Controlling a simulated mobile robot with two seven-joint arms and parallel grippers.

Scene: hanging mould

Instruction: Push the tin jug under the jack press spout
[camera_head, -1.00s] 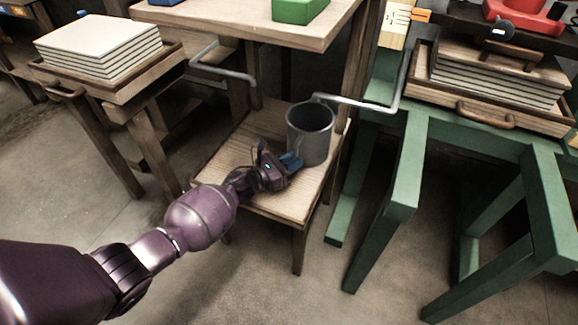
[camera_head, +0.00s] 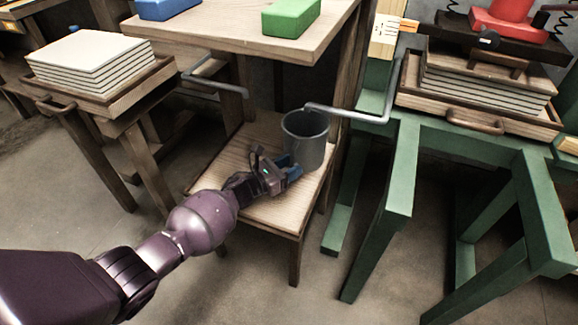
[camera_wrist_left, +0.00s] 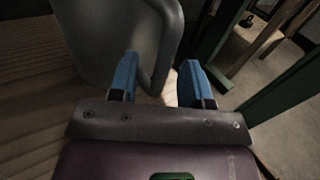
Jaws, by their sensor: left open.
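The grey tin jug (camera_head: 306,145) stands upright on the low wooden shelf (camera_head: 262,210), toward its back right. A grey spout pipe (camera_head: 350,112) comes from the green press at the right and ends above the jug's back rim. My left gripper (camera_head: 291,170) is open at the jug's near side. In the left wrist view, the jug (camera_wrist_left: 110,35) fills the upper left and its handle (camera_wrist_left: 168,50) reaches down between the blue fingers (camera_wrist_left: 158,78). I cannot tell whether they touch it. My right gripper is not in view.
A second pipe (camera_head: 215,88) comes from the left stand with stacked boards (camera_head: 88,60). A higher wooden top (camera_head: 240,35) with blue and green blocks overhangs the shelf. Green press legs (camera_head: 402,175) stand close at the right. The shelf's front left is bare.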

